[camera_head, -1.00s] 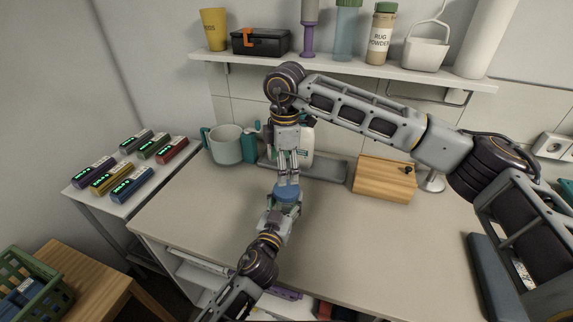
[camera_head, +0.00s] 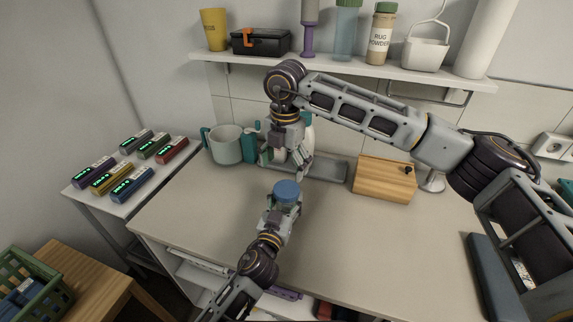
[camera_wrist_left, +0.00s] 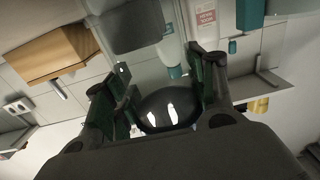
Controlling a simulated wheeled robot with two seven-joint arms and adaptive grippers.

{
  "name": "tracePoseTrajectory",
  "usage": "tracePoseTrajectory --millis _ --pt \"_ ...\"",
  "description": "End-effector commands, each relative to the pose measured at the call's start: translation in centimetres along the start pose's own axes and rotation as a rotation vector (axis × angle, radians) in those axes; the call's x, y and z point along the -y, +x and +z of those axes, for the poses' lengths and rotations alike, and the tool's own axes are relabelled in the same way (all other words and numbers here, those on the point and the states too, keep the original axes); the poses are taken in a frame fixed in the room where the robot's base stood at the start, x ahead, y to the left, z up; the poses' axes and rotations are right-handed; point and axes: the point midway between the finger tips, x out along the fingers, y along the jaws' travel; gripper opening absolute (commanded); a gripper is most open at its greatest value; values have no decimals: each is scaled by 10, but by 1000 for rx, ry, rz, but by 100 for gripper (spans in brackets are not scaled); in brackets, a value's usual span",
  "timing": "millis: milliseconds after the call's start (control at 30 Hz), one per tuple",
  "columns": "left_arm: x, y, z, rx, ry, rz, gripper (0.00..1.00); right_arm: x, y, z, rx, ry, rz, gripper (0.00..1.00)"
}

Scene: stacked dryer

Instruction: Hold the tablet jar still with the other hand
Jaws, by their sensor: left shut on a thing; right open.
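The tablet jar (camera_head: 287,190) has a blue lid and stands upright above the near part of the counter. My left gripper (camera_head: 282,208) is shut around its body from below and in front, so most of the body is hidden. In the left wrist view a dark glossy rounded shape (camera_wrist_left: 168,110), which seems to be the jar, sits between the two fingers. My right gripper (camera_head: 284,163) is open and empty, its fingers spread just above and behind the lid, apart from it.
A teal-handled pale pot (camera_head: 228,146), a grey tray (camera_head: 325,169) and a wooden block (camera_head: 384,179) stand at the back of the counter (camera_head: 345,235). A shelf (camera_head: 350,68) with containers runs above. The counter's middle right is clear.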

Motion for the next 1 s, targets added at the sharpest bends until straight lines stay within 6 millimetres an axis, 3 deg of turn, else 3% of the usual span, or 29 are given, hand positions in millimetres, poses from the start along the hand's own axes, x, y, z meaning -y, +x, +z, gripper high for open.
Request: tracePoseTrajectory --millis 1000 --pt "0 0 0 0 -1 1 0 2 -2 0 -5 -823 -6 84"
